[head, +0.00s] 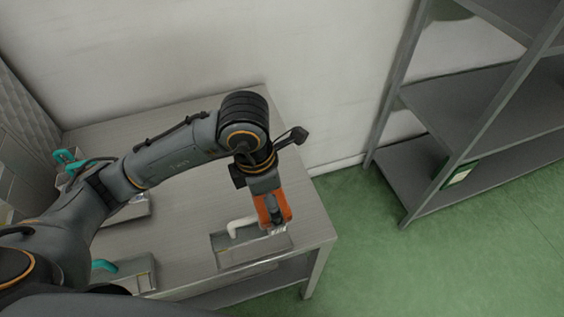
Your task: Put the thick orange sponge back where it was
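My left arm reaches across the grey table from the left, and its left gripper (273,218) points down over the table's front right part. Orange surfaces show on both sides of a grey middle part at the gripper. I cannot tell whether they are the gripper's own parts or the thick orange sponge. The gripper is at the back right edge of a shallow grey tray (228,258), just right of a white bent handle (240,225). Its fingertips are too small and covered to read. No separate orange sponge is clearly visible elsewhere. My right gripper is out of view.
The grey table (312,228) also bears another tray with a teal handle (104,266) at front left, and a teal looped item (66,160) lies at the back left. A metal shelf rack (490,110) stands right, with a green item (460,173). Green floor lies between.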

